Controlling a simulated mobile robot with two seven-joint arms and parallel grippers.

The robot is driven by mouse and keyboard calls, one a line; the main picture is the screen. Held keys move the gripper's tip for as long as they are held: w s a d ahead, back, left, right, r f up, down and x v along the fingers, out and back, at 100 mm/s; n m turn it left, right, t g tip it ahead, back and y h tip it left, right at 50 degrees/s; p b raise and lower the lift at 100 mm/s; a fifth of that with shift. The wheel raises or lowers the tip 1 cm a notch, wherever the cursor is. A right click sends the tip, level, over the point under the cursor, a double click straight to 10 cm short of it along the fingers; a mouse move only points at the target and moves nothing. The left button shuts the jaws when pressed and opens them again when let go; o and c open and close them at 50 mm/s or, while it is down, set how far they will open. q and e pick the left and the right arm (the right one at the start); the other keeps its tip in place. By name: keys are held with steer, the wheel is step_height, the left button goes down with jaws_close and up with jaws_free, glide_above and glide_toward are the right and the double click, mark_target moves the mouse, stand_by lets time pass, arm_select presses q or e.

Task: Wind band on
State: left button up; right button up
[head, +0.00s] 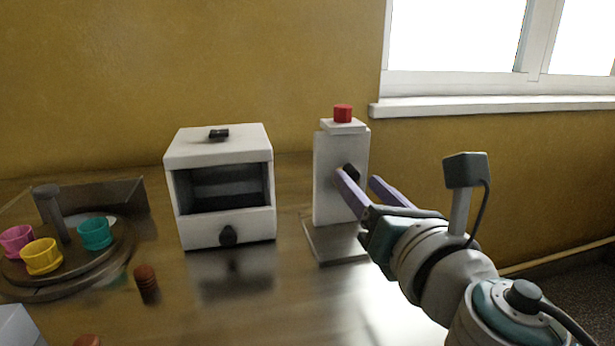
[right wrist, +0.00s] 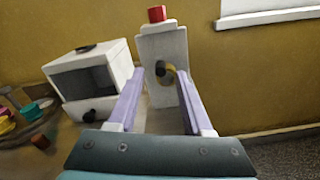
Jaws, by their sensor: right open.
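A white upright machine (head: 328,205) with a red button (head: 343,113) on top stands on a flat metal base. A dark knob (head: 352,172) sits on its front; in the right wrist view, the knob (right wrist: 160,68) has a yellow curved part (right wrist: 170,69) beside it. My right gripper (head: 359,178) is open, its two purple fingers reaching toward the machine's front. In the right wrist view, the fingers (right wrist: 161,78) stand apart on either side of the knob. I cannot tell whether they touch it. No separate band can be made out. My left gripper is not in view.
A white box-shaped machine (head: 220,155) with an open front and black knob stands left of the upright machine. A round turntable (head: 75,284) at far left carries pink, yellow and teal cups. A brown cylinder (head: 147,284) stands nearby. The metal counter between is mostly clear.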

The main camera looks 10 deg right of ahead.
steer(key=shift+w, duration=1.15)
jaws_close()
